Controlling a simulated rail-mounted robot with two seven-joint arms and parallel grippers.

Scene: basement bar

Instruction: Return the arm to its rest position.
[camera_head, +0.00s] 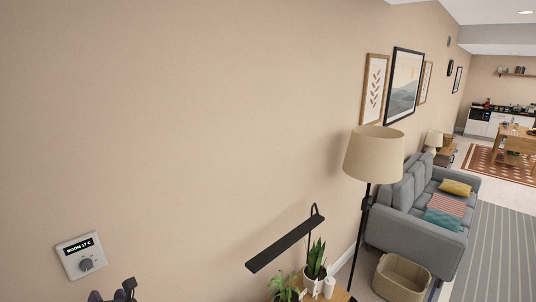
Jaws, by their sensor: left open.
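My left gripper (113,293) shows only at the bottom edge, left of centre. Its dark fingertips are visible and stand apart, with nothing seen between them. The rest of the gripper and its arm are cut off by the frame. It appears just below and to the right of a white wall thermostat (82,256), which has a dark display and a round knob. I see a gap between them in the picture. My right gripper is not in view.
A black desk lamp (286,244), potted plants (314,263) and a small white cup (329,287) are at the bottom centre. A floor lamp (374,154), a basket (402,278) and a grey sofa (400,232) stand to the right.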

